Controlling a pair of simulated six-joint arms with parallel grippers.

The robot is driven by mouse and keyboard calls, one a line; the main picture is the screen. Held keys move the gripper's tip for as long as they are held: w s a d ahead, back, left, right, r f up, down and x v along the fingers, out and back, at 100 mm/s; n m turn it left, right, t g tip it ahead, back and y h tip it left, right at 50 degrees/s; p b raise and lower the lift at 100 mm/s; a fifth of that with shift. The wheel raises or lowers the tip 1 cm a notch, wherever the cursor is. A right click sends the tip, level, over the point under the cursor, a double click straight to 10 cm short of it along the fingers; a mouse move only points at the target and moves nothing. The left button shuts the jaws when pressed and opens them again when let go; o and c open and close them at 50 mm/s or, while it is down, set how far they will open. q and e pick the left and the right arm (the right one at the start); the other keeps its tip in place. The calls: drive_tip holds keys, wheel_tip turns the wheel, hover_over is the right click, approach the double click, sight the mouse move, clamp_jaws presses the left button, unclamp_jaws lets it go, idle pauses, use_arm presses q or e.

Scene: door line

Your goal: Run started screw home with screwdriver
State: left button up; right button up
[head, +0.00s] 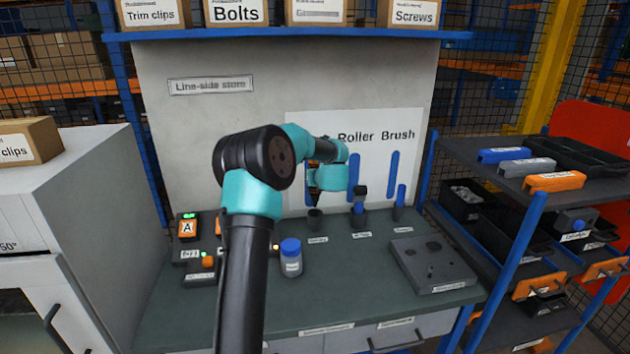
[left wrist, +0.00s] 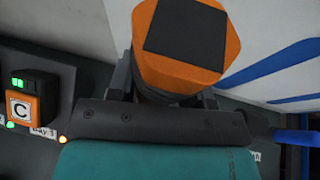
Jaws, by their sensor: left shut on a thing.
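My left arm reaches over the bench in the head view. Its gripper (head: 313,186), partly hidden behind my own teal wrist, is above the leftmost holder (head: 315,217). In the left wrist view the gripper (left wrist: 168,92) is shut on an orange hexagonal handle with a black square end, apparently the screwdriver (left wrist: 225,47). Its shaft and tip are hidden, so I cannot tell whether it is in the holder. A grey block (head: 455,279) lies at the bench's right, with round holes and a small upright stub, possibly the screw (head: 431,271). My right gripper is not in view.
A blue-capped bottle (head: 291,262) stands mid-bench. Two more holders with tools, one dark and blue (head: 359,207), one blue (head: 400,200), stand along the back. Battery chargers (head: 188,230) sit at left. A dark shelf rack (head: 510,190) is at right. The front bench is mostly clear.

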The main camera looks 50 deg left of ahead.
use_arm(q)
drive_tip(key=shift+r, duration=0.1)
idle(0.3)
drive_tip(key=w+d+r+m+t+h, duration=0.1)
drive_tip(key=w+d+m+t, duration=0.1)
drive_tip(key=d, duration=2)
drive_tip(key=w+d+r+m+t+h, duration=0.2)
drive_tip(key=w+d+m+t, duration=0.1)
drive_tip(key=d, duration=1.9)
drive_tip(key=shift+w+r, duration=0.25)
drive_tip(key=shift+w, duration=0.45)
drive_tip(key=shift+f, duration=0.15)
drive_tip(key=shift+f, duration=4)
